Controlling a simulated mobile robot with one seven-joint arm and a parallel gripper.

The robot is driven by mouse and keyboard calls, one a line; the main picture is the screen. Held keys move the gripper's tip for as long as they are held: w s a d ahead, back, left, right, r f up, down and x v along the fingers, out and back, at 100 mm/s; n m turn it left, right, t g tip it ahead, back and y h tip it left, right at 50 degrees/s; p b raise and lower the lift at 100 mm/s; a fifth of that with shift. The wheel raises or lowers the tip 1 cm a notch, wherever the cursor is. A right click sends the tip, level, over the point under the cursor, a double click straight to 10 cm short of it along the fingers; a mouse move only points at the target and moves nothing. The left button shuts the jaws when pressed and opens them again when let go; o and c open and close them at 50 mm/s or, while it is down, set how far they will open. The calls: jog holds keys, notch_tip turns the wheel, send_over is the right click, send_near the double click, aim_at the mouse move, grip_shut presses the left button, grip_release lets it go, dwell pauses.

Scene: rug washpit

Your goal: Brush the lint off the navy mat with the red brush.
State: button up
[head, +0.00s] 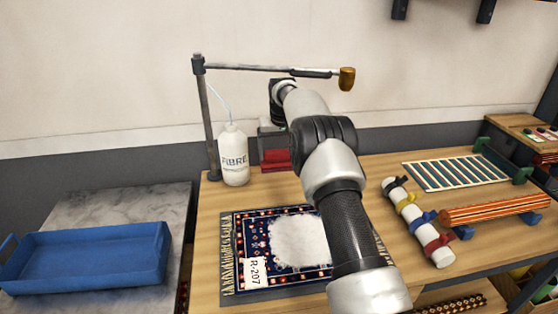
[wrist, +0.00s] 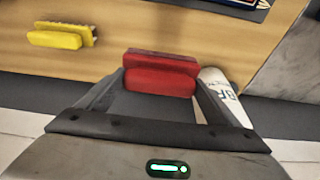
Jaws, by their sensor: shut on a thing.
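The red brush (wrist: 160,75) is between the two fingers of my gripper (wrist: 158,92) in the wrist view, and the gripper is shut on it. In the head view the red brush (head: 275,160) shows below my gripper (head: 272,146), at the back of the table beside the white bottle. I cannot tell whether it touches the tabletop. The navy mat (head: 246,226) lies flat at the front of the table, with a red and white pattern and a tag reading R-207. White lint (head: 298,242) covers its middle. My arm hides the mat's right part.
The white FIBRE bottle (head: 234,158) stands close left of the brush, near a post with an overhead arm (head: 270,68). A yellow brush (wrist: 60,38) lies apart in the wrist view. A strapped roll (head: 418,222) and striped racks are right; a blue tray (head: 85,258) is left.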

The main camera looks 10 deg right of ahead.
jog(key=o, duration=0.5)
jog(key=shift+r, duration=0.1)
jog(key=c, duration=0.3)
jog(key=shift+s, duration=0.15)
jog(key=s+a+r+n+g+p, duration=0.1)
jog(key=s+a+r+n+g, duration=0.15)
jog(key=s+n, duration=0.8)
jog(key=s+a+r+n+g+p, duration=0.1)
jog(key=s+a+r+n+p, duration=0.15)
jog(key=s+n, duration=0.8)
jog(key=s+f+m+b, duration=0.3)
jog(key=f+b, duration=0.1)
jog(key=f, duration=0.2)
jog(key=shift+s+a+b, duration=0.25)
jog(key=shift+a+b, duration=0.15)
